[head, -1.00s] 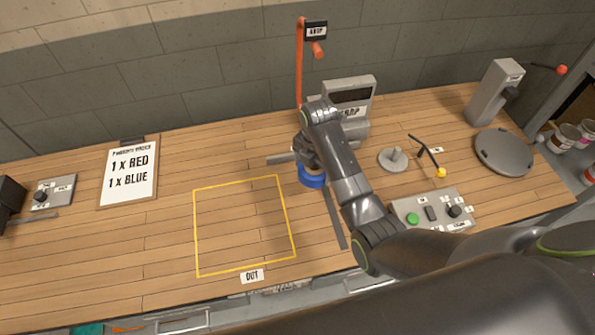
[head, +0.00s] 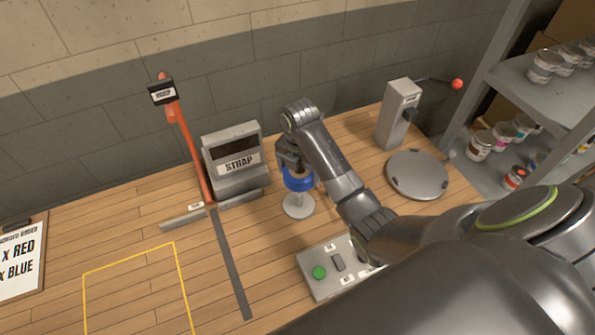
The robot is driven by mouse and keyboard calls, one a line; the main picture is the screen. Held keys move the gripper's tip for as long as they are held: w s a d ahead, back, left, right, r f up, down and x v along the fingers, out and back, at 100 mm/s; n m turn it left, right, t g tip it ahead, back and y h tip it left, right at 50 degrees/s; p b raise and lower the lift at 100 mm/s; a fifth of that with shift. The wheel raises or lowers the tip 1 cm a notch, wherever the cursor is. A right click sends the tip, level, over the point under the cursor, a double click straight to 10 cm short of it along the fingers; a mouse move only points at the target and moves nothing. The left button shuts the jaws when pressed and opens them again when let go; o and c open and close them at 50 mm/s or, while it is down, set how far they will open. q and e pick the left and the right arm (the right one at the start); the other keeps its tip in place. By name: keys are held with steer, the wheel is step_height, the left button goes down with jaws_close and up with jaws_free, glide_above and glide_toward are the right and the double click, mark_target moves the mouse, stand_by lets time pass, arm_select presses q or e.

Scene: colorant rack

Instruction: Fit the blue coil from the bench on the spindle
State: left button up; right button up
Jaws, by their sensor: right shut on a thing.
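The blue coil (head: 299,183) hangs in my right gripper (head: 294,168), which is shut on it from above. The spindle (head: 298,206), a pale grey round base with a short post, stands on the bench directly under the coil in the head view. Part of the post shows below the coil; its top is hidden by the coil. I cannot tell whether the post has entered the coil's hole. My left gripper is not in view.
A button box (head: 318,276) sits in front. A round grey turntable (head: 417,175) is to the right, and a shelf of cans (head: 529,75) is at far right.

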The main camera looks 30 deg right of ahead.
mark_target(299, 194)
steer(key=shift+f+b, duration=0.35)
steer(key=shift+f, duration=0.25)
steer(key=shift+a+f+b, duration=0.15)
steer(key=shift+f+b, duration=0.2)
steer(key=shift+f, duration=0.35)
steer(key=shift+f+b, duration=0.65)
steer(key=shift+f, duration=0.75)
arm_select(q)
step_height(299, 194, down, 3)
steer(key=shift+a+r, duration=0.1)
arm_select(e)
steer(key=shift+f, duration=0.15)
arm_select(q)
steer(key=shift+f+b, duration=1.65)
steer(key=shift+b, duration=0.05)
arm_select(e)
steer(key=shift+f, duration=3.6)
steer(key=o, duration=1)
